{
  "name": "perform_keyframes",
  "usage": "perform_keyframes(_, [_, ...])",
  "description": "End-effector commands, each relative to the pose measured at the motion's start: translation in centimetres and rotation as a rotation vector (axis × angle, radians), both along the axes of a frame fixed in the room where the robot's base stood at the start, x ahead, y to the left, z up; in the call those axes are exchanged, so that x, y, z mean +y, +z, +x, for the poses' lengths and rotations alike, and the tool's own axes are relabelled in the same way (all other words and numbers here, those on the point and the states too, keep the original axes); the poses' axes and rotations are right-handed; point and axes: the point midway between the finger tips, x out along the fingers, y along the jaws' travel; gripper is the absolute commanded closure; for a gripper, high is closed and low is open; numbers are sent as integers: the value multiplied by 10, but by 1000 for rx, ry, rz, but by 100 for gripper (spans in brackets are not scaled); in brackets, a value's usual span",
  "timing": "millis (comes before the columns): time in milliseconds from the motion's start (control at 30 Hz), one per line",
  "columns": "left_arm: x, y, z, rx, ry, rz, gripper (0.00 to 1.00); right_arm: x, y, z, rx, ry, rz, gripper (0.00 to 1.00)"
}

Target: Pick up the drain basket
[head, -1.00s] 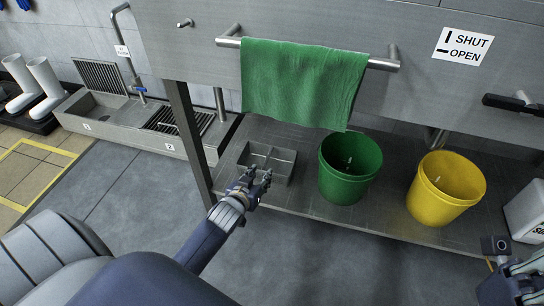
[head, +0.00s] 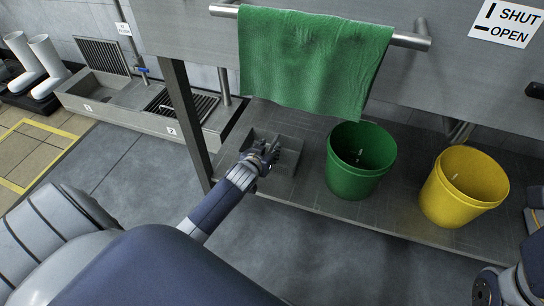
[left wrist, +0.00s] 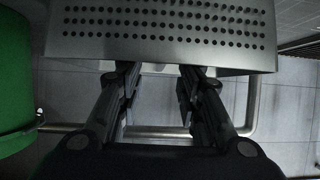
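The drain basket (head: 289,146) is a grey metal box on the low shelf, left of the green bucket in the head view. My left gripper (head: 266,154) reaches over its front side and hides part of it. In the left wrist view, a perforated metal wall of the basket (left wrist: 160,28) fills the top. My left gripper's two fingers (left wrist: 158,82) are apart, with their tips at the wall's lower edge. I see nothing held between them, and contact cannot be told. Only part of my right arm shows at the lower right of the head view; its fingers are out of frame.
A green bucket (head: 355,175) and a yellow bucket (head: 463,190) stand on the shelf (head: 400,222) to the right. A green towel (head: 312,62) hangs from a rail above. A table leg (head: 187,120) stands close left of the basket. The floor in front is clear.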

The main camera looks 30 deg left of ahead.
Motion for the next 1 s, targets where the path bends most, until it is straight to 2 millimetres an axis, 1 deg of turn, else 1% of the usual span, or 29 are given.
perform_keyframes(33, [2,-8,8,-2,1,1,67,0,-2,-2,-20,-1,0,100])
perform_keyframes(100, [4,-12,16,-2,1,0,67,1,1,-4,-38,-1,-2,100])
perform_keyframes(300, [8,-19,32,-2,0,0,67,2,8,-9,-75,-4,-4,100])
perform_keyframes(600, [8,-19,34,0,0,0,67,2,11,-9,-78,-5,-6,100])
perform_keyframes(633, [8,-19,34,-1,0,0,71,2,11,-9,-78,-5,-6,100])
perform_keyframes(667, [8,-19,34,-1,0,0,78,2,11,-9,-78,-5,-6,100])
perform_keyframes(700, [8,-19,34,-1,0,0,87,2,11,-9,-78,-5,-6,100])
perform_keyframes(767, [8,-19,34,-1,0,0,100,2,11,-9,-78,-5,-6,100])
perform_keyframes(1000, [8,-17,35,-4,0,1,100,2,11,-9,-77,-4,-6,100])
